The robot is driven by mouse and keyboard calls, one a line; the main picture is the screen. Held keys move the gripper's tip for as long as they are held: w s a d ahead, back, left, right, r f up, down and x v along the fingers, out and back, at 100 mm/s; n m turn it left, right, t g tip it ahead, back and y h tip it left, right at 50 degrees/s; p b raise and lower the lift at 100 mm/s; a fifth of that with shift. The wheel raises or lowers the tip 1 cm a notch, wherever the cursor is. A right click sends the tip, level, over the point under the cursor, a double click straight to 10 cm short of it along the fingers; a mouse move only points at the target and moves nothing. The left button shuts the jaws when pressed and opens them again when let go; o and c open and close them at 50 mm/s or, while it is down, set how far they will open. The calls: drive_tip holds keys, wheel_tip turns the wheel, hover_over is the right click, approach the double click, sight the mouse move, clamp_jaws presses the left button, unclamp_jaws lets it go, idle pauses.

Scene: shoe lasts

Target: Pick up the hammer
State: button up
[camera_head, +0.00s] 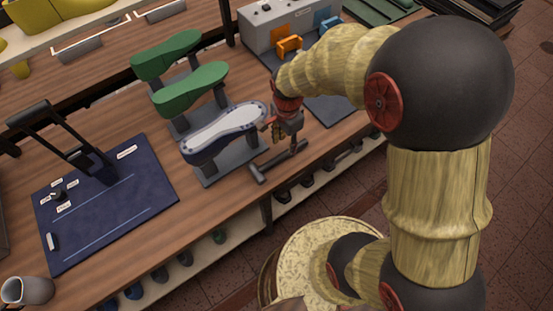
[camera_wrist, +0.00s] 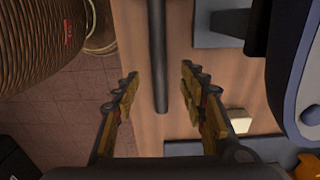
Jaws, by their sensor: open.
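The hammer (camera_head: 281,164) lies near the front edge of the wooden bench, a dark bar with a short crosspiece at its left end in the head view. In the wrist view, a dark handle (camera_wrist: 160,55) runs down from the top edge and ends between the fingers. My gripper (camera_head: 286,138) is above the hammer, beside the blue shoe on its stand. In the wrist view, my gripper (camera_wrist: 160,95) is open, with one finger on each side of the handle and visible gaps. The hammer's crosspiece is not clear in the wrist view.
The blue shoe (camera_head: 225,128) with a pale sole stands close left of my gripper. Two green lasts (camera_head: 190,90) stand behind it. A dark blue mat (camera_head: 110,205) lies to the left, a mug (camera_head: 28,290) at lower left. A grey machine (camera_head: 288,22) stands behind.

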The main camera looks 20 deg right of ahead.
sight(285, 153)
wheel_tip(285, 153, down, 6)
drive_tip(key=shift+r+b, duration=0.1)
drive_tip(key=shift+b, duration=0.85)
drive_tip(key=shift+r, duration=0.1)
drive_tip(key=shift+c, duration=1.3)
drive_tip(key=c, duration=0.8)
clamp_jaws()
